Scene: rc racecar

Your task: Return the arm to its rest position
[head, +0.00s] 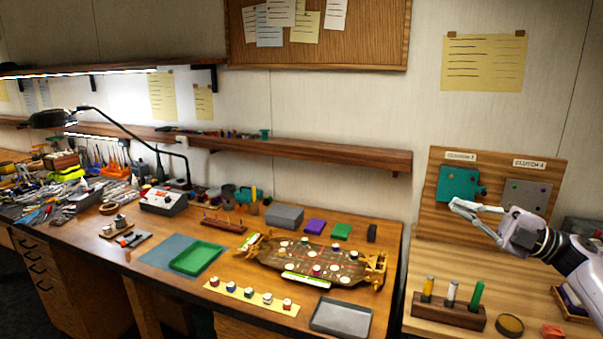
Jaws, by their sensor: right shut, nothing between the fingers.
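My right gripper (461,206) is in the air at the right of the head view, in front of a wooden panel. Its arm comes in from the right edge. The fingers are closed together with nothing between them. They point left and overlap the lower part of the teal plate (458,184) in the picture; I cannot tell whether they touch it. My left gripper is not in view.
The wooden panel (432,222) also carries a grey plate (527,195). Below stand a wooden rack (448,312) with several coloured cylinders and a round dark tin (509,325). On the bench to the left lie a car chassis (330,262), a green tray (197,258) and a grey tray (341,317).

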